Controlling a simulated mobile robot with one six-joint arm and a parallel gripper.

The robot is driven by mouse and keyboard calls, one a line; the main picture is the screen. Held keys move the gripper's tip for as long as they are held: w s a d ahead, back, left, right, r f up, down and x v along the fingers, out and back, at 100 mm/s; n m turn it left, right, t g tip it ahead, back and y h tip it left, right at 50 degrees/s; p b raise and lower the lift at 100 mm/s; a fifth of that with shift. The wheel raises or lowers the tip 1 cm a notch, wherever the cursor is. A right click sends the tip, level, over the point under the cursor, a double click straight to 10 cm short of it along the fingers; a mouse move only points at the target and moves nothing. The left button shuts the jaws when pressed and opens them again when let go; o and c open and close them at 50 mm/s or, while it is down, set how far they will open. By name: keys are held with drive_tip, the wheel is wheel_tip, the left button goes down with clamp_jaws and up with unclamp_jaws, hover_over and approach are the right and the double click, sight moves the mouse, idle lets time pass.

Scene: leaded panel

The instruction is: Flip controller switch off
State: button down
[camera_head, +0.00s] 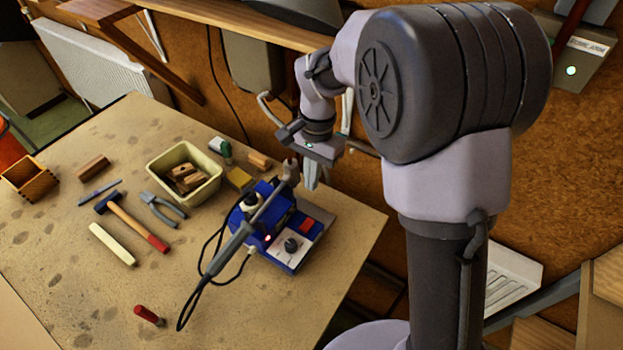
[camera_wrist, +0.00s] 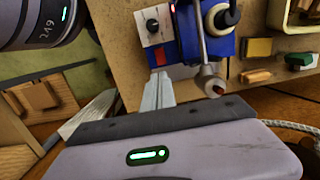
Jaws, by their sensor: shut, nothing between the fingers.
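The controller is a blue soldering station (camera_head: 312,238) near the right edge of the workbench, with a white panel and black knob (camera_head: 291,245). A red switch (camera_head: 307,226) sits on its top, behind the knob. In the wrist view the red switch (camera_wrist: 160,55) lies just beyond my fingertips. I cannot tell which way the switch is tipped. My gripper (camera_head: 311,186) is shut and empty, pointing down above the station's back right side. In the wrist view its fingers (camera_wrist: 158,76) point toward the switch and appear apart from it.
A soldering iron (camera_head: 238,240) rests in its holder on the station's left, its cable looping over the bench. The bench front (camera_head: 235,320) is mostly bare.

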sight(306, 229)
drive_tip(key=f, duration=0.4)
drive_tip(key=s+a+f, duration=0.1)
drive_tip(key=f, duration=0.4)
drive_tip(key=s+f, duration=0.1)
drive_tip(key=f, duration=0.3)
drive_tip(key=shift+s+a+f+p, duration=0.15)
drive_tip(key=shift+a+f+p, duration=0.15)
drive_tip(key=shift+a+p, duration=0.1)
drive_tip(key=shift+s+f+b, duration=0.1)
drive_tip(key=shift+f+b, duration=0.35)
drive_tip(key=shift+b, duration=0.05)
drive_tip(key=shift+s, duration=0.25)
drive_tip(key=shift+w+d+r, duration=0.1)
drive_tip(key=shift+w, duration=0.05)
